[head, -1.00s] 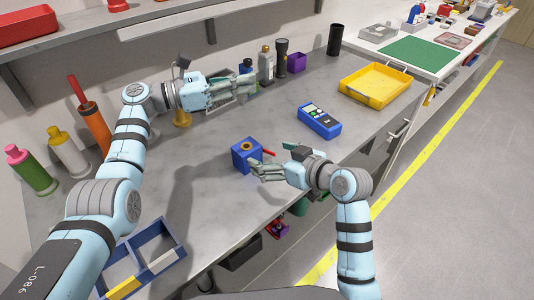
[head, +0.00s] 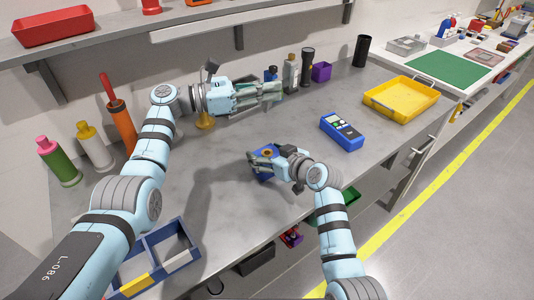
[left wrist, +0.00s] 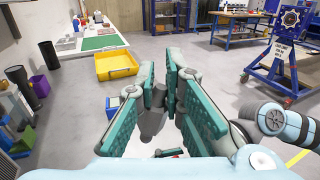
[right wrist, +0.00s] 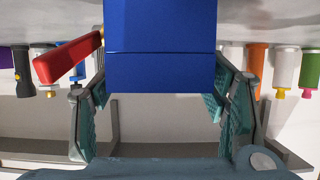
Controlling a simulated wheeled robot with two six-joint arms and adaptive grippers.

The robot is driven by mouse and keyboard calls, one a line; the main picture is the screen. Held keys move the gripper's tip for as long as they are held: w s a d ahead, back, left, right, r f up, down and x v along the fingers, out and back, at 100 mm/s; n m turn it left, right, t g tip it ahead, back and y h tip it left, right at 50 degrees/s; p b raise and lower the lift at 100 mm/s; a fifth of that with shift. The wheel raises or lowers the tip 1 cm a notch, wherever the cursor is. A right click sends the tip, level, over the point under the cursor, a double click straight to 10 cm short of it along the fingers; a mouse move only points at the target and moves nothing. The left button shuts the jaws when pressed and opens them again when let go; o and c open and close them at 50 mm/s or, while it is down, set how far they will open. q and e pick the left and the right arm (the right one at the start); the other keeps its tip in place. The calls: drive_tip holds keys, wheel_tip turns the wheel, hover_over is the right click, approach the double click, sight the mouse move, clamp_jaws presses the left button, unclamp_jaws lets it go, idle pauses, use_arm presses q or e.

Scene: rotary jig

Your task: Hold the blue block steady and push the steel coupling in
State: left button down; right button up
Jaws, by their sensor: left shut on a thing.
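The blue block (right wrist: 160,65) fills the top middle of the right wrist view. A red handle (right wrist: 66,60) sticks out at its left there. In the head view its top carries a brass-coloured ring (head: 267,153) around a dark hole. My right gripper (right wrist: 160,110) is open, with one finger on each side of the block. My left gripper (head: 276,88) is raised over the back of the bench, well apart from the block. It is shut on a grey piece (left wrist: 151,122), apparently the steel coupling, mostly hidden by the fingers.
A blue meter (head: 342,131) lies right of the block, and a yellow tray (head: 402,98) is farther right. Bottles and a purple cup (head: 321,71) stand behind my left gripper. A divided blue bin (head: 152,256) sits at the front left. Bench between is clear.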

sight(267, 109)
drive_tip(key=c, duration=1.1)
use_arm(q)
wheel_tip(267, 109, down, 10)
drive_tip(key=s+d+f+n+t+y, duration=0.1)
drive_tip(key=s+d+n+t, duration=0.2)
drive_tip(key=w+a+r+n+t+y, duration=0.2)
drive_tip(key=r+n+t, duration=0.1)
drive_tip(key=w+a+r+n+t+y, duration=0.1)
drive_tip(key=r+n, duration=0.1)
drive_tip(key=shift+w+r, duration=0.1)
drive_tip(key=shift+w, duration=0.25)
